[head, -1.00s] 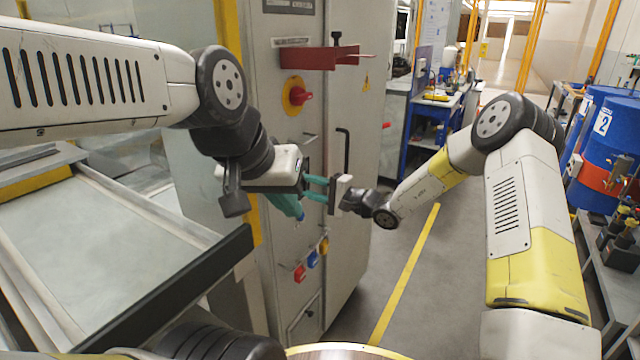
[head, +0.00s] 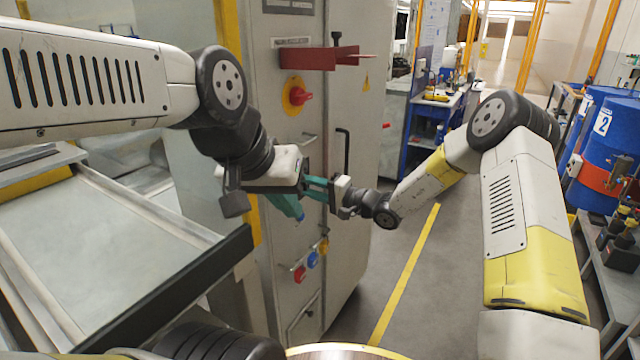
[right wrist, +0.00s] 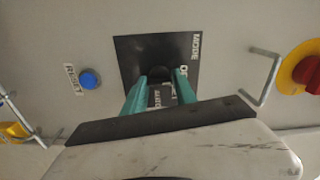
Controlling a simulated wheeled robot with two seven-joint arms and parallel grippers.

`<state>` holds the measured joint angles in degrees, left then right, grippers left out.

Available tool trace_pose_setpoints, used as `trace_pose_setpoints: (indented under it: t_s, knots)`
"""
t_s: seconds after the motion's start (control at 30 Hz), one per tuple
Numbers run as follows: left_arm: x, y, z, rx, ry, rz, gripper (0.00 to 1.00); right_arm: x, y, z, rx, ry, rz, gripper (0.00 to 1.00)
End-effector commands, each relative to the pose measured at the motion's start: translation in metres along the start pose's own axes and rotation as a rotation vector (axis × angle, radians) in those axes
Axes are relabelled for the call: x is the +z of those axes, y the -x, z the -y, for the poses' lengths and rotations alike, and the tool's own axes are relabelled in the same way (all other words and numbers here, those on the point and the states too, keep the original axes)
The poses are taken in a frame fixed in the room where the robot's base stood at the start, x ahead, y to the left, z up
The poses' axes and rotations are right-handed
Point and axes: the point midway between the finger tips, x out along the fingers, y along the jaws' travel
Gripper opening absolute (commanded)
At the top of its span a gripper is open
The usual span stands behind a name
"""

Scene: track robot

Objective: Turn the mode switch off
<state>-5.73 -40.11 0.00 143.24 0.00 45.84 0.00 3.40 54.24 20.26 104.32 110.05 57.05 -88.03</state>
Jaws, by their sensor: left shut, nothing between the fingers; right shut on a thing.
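The mode switch (right wrist: 161,72) is a dark knob on a black plate (right wrist: 129,48) lettered MODE, in the right wrist view. The two teal fingers of my right gripper (right wrist: 161,92) are shut on the knob, one on each side. The fingers hide part of the lettering, so I cannot read the knob's setting. In the head view my right gripper (head: 312,187) reaches left to the cabinet, and the switch is hidden there. My left gripper (head: 290,208) is shut and empty, angled down in front of the cabinet.
A blue reset button (right wrist: 90,79) sits beside the switch plate. A red emergency knob on yellow (head: 299,96) and a red bracket (head: 318,57) are higher on the grey cabinet (head: 345,100). Coloured padlocks (head: 312,259) hang below. A metal-topped bench (head: 110,250) stands at left.

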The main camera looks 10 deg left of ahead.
Motion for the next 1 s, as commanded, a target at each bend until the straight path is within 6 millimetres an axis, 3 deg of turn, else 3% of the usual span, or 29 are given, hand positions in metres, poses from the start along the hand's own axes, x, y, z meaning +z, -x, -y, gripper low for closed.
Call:
trace_pose_setpoints:
  t_s: [0.03, 0.07, 0.13, 0.53, 1.0]
  knots:
    - [0.0, 0.0, 0.0, 0.0, 0.0, 0.0, 0.0, -0.001, 0.001, -0.001, 0.003, -0.001, -0.001, 0.0]
    - [0.0, 0.0, 0.0, 0.0, 0.0, 0.0, 0.0, -0.001, 0.001, -0.001, 0.003, -0.001, -0.001, 0.37]
    - [0.0, 0.0, 0.0, 0.0, 0.0, 0.0, 0.0, -0.001, 0.001, -0.001, 0.003, -0.001, -0.001, 0.51]
    - [0.0, 0.0, 0.0, 0.0, 0.0, 0.0, 0.0, -0.001, 0.007, -0.001, 0.002, -0.001, -0.002, 0.52]
    - [0.0, 0.0, 0.0, 0.0, 0.0, 0.0, 0.0, -0.001, 0.074, -0.001, 0.002, -0.002, -0.002, 0.52]
